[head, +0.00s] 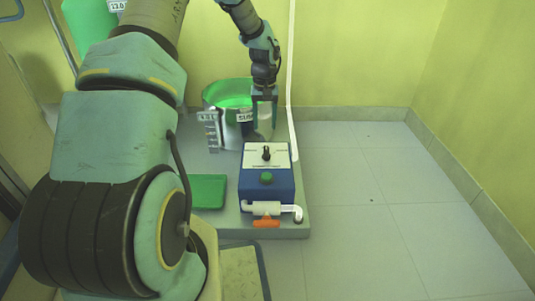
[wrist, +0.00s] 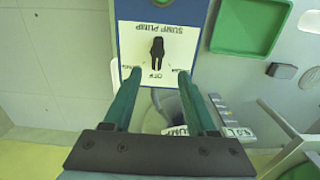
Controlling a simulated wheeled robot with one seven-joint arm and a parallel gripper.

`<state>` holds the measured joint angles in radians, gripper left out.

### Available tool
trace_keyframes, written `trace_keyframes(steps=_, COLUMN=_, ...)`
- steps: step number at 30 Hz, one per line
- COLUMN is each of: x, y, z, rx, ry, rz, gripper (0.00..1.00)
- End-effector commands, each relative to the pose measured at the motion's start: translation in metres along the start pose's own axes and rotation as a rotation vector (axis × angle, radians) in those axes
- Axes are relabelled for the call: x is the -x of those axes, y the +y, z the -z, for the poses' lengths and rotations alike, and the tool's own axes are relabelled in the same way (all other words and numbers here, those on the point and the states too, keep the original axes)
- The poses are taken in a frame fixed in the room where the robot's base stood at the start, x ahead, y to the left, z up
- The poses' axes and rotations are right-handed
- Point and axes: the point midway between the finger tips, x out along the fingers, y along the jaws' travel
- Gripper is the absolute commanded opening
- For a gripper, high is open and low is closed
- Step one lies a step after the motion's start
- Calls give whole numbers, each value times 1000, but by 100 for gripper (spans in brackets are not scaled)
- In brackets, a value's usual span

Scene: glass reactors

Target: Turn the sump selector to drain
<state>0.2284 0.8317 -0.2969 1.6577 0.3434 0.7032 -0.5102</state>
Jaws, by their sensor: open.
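The sump selector is a small black knob (head: 266,152) on the white plate (head: 250,160) of a blue pump box (head: 284,185). In the wrist view the knob (wrist: 157,47) stands lengthwise, in line with the word OFF. The lettering, including SUMP PUMP, appears upside down there. The side labels are partly covered by my fingertips, so I cannot read them. My gripper (wrist: 159,72) is open and empty. Its two teal fingers lie apart, with tips short of the knob in the picture. In the head view my gripper (head: 264,132) is behind the box, beside the steel sump vessel.
The steel vessel (head: 221,132) with green contents stands behind left of the box. A green tray (head: 208,191) lies left of it. A white pipe (head: 266,208) with an orange handle (head: 266,222) is in front. A thin white pipe (head: 292,80) rises behind. Right floor is clear.

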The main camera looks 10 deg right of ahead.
Motion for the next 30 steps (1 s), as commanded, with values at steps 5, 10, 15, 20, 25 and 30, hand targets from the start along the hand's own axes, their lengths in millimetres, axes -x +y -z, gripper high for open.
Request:
trace_keyframes(steps=5, x=-16, y=4, z=3, rx=1, ry=-2, rz=-1, gripper=57)
trace_keyframes(steps=10, x=-39, y=4, z=3, rx=2, ry=-3, rz=-1, gripper=57)
trace_keyframes(steps=15, x=-73, y=3, z=2, rx=2, ry=-3, rz=-1, gripper=57)
trace_keyframes(steps=20, x=-99, y=3, z=3, rx=2, ry=-2, rz=-1, gripper=57)
trace_keyframes(steps=25, x=-115, y=3, z=3, rx=2, ry=-1, rz=0, gripper=57)
trace_keyframes(steps=30, x=-119, y=4, z=3, rx=2, ry=0, rz=-1, gripper=57)
